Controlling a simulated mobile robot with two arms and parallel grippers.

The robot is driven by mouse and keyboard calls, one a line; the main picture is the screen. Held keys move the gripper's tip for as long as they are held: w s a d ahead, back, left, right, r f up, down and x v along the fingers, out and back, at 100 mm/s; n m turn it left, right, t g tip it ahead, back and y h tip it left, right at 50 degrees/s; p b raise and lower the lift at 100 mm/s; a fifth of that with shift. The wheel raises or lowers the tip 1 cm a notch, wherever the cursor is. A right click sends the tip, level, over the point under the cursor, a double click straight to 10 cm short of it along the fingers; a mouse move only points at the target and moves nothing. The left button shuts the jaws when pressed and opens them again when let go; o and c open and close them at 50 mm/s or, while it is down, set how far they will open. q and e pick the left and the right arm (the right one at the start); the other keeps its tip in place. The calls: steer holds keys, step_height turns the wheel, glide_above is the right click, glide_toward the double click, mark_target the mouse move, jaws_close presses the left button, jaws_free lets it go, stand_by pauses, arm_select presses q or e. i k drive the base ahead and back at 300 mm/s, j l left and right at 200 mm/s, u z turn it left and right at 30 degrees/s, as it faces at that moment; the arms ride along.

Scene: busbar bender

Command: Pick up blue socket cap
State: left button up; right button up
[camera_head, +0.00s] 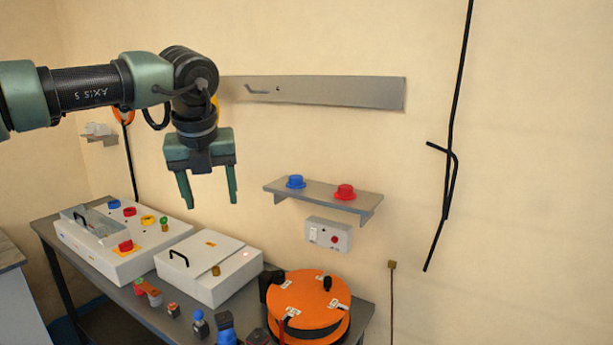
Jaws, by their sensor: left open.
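A blue socket cap (295,182) sits on a small grey wall shelf (325,195), to the left of a red cap (345,191). My left gripper (211,200) is open and empty, fingers pointing down. It hangs in the air to the left of the shelf, apart from the blue cap. My right gripper does not show.
Below are a grey table (150,305) with a control box (120,243), a white box with a black handle (208,268), an orange cable reel (308,300) and several small parts. A wall socket (329,235) is under the shelf. A grey wall bar (330,92) is above.

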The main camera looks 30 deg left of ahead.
mark_target(296, 181)
steer(key=i, duration=1.15)
